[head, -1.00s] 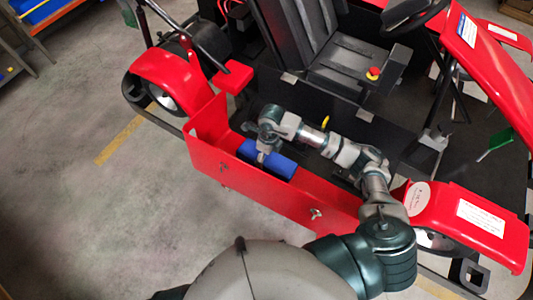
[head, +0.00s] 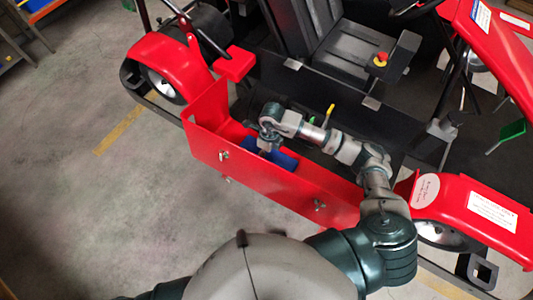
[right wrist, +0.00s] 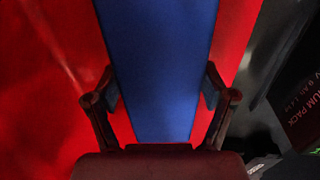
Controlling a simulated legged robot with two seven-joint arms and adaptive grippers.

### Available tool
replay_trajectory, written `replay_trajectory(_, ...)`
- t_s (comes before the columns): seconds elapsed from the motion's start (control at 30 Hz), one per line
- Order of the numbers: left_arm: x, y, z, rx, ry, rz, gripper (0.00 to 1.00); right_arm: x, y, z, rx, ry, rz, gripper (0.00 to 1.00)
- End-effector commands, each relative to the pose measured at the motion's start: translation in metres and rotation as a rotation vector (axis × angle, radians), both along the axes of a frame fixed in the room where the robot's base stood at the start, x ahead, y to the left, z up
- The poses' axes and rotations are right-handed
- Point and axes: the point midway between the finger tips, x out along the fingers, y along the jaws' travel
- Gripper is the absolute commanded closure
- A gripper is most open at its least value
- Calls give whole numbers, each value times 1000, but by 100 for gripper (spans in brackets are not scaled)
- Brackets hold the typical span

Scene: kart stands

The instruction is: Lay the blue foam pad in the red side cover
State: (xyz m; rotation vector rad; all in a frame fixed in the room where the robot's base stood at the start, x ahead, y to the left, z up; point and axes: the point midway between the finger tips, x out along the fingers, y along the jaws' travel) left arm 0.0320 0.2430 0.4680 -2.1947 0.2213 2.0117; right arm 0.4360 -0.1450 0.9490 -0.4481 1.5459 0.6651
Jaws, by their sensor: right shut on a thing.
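The red side cover (head: 262,180) is a long open trough along the near side of the kart. The blue foam pad (head: 284,160) is down between its walls, partly hidden by the front wall and my gripper. My right gripper (head: 267,147) reaches over the cover and is shut on the pad. In the right wrist view the pad (right wrist: 160,60) runs between the two fingers (right wrist: 162,92), with red cover surface (right wrist: 55,80) on both sides of it. Whether the pad touches the cover's floor cannot be told. My left gripper is not in view.
The kart's black seat (head: 325,55) and a red-yellow button (head: 380,59) are behind the cover. Red fenders stand at the left (head: 168,62) and right (head: 465,210). Small wing fasteners (head: 320,205) stick out from the cover's front. Grey floor at the left is clear.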

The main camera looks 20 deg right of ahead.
Motion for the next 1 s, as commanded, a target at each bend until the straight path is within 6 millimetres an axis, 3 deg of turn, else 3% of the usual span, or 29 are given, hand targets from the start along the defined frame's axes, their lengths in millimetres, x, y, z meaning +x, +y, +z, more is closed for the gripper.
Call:
replay_trajectory(0.13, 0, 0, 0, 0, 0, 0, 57, 0, 0, 0, 0, 0, 0, 47)
replay_trajectory(0.17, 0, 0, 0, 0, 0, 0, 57, 0, 0, 0, 0, 0, 0, 15)
replay_trajectory(0.23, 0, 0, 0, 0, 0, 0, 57, 0, 0, 0, 0, 0, 0, 0)
replay_trajectory(0.67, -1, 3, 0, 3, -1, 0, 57, 1, -1, 7, 0, -1, 0, 0)
replay_trajectory(1.0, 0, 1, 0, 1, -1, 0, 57, 9, -9, 76, 1, -4, 1, 0)
